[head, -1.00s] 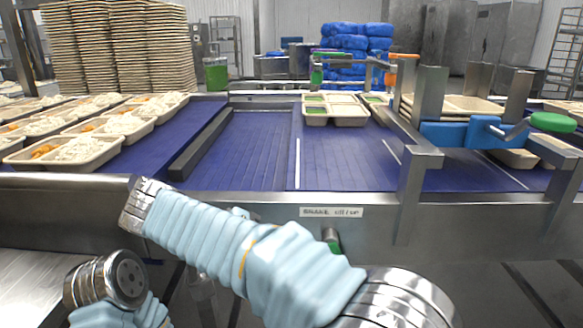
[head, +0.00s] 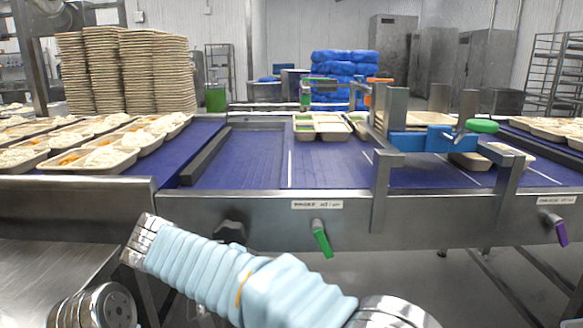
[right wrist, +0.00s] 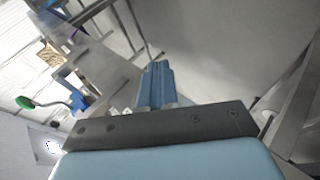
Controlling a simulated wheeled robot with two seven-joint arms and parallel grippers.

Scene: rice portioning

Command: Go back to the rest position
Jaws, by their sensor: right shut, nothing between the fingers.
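My right gripper (right wrist: 155,85) shows in the right wrist view as two blue fingers pressed together beyond a dark bracket. It is shut and empty, with grey floor around it. In the head view, a blue-sleeved arm of mine crosses the bottom of the picture in front of the conveyor frame, its metal end at the left. No gripper fingers can be made out in the head view. My left gripper is not in view; only a round metal joint of mine shows at the lower left.
A blue conveyor belt (head: 245,165) in a steel frame (head: 270,205) lies ahead. A green handle (head: 321,238) sticks out from the frame's front. Stacked trays (head: 150,75) stand behind.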

